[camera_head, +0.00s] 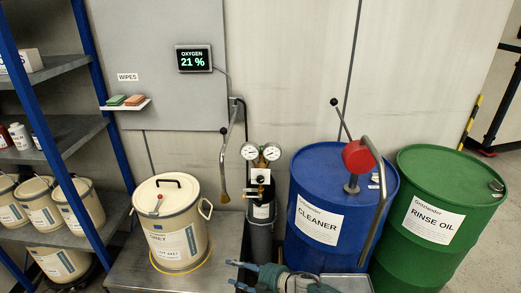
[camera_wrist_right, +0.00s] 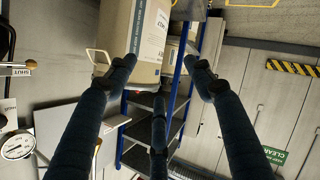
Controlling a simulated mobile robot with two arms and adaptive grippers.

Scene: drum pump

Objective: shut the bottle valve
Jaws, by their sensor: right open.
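The gas bottle (camera_head: 260,236) is a dark grey cylinder standing between the cream drum and the blue drum. On its top is a brass regulator with two white gauges (camera_head: 249,153), above a small white and black block (camera_head: 260,177). I cannot tell the valve's handle or its position at this size. My right gripper (camera_head: 236,275) is at the bottom of the head view, low in front of the bottle and apart from its top. In the right wrist view its dark blue fingers (camera_wrist_right: 160,82) are spread with nothing between them. My left gripper is not in view.
A cream drum (camera_head: 177,234) stands left of the bottle; blue (camera_head: 318,248) and green (camera_head: 420,255) drums stand right. A long wall lever (camera_head: 224,158) hangs close to the bottle. Blue-framed shelves (camera_head: 70,133) stand at left. A gauge (camera_wrist_right: 18,146) shows at the wrist view's left edge.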

